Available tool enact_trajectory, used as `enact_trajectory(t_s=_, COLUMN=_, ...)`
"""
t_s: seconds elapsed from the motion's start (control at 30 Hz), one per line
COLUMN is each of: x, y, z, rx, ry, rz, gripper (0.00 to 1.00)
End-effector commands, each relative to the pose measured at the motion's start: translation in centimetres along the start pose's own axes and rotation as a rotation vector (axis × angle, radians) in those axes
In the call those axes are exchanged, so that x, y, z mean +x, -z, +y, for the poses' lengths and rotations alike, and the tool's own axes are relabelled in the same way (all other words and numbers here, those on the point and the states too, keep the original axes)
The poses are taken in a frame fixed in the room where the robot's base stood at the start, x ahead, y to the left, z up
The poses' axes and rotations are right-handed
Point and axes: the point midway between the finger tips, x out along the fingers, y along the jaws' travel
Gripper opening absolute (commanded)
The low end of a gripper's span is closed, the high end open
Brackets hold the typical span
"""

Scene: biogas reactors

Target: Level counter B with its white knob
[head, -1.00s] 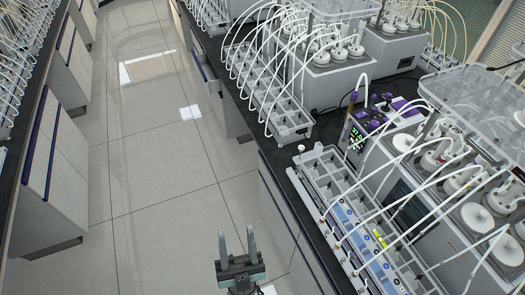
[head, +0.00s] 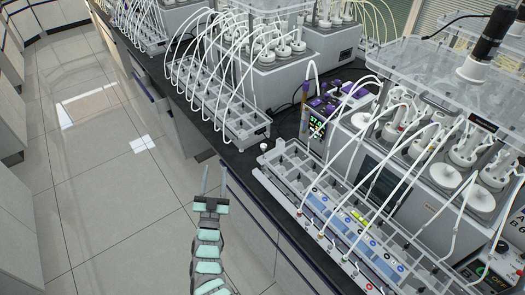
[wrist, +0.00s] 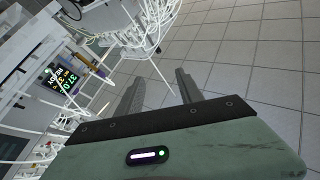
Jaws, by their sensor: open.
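My gripper (head: 215,180) is open and empty, above the aisle floor to the left of the bench edge. It also shows in the wrist view (wrist: 158,77), with floor tiles and blurred tubing beyond its fingers. A small round white knob (head: 263,146) stands at the far-left corner of the near counter (head: 272,180), to the right of and apart from the gripper. This long grey counter has a blue-and-white front panel with a yellow-green strip (head: 360,216), perhaps a level vial.
A second grey counter (head: 200,98) stands farther back. White tubes arch from both counters to the reactors. A control box with a green display (head: 317,128) stands behind the near counter. A black microscope-like cylinder (head: 488,38) is at upper right. The aisle floor (head: 110,200) is clear.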

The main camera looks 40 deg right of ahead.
Motion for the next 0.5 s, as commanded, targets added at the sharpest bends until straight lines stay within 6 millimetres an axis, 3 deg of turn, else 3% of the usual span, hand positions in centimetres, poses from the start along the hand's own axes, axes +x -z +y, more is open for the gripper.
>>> enact_trajectory(t_s=0.03, x=1.2, y=-1.4, z=0.8, rx=-0.022, ry=-0.028, rz=-0.035, gripper=0.44)
enact_trajectory(t_s=0.2, x=4.0, y=-4.2, z=4.1, rx=-0.104, ry=-0.119, rz=-0.161, gripper=0.44)
enact_trajectory(t_s=0.33, x=5.3, y=-5.2, z=7.2, rx=-0.171, ry=-0.188, rz=-0.254, gripper=0.44)
enact_trajectory(t_s=0.5, x=5.9, y=-5.1, z=11.0, rx=-0.246, ry=-0.264, rz=-0.350, gripper=0.44)
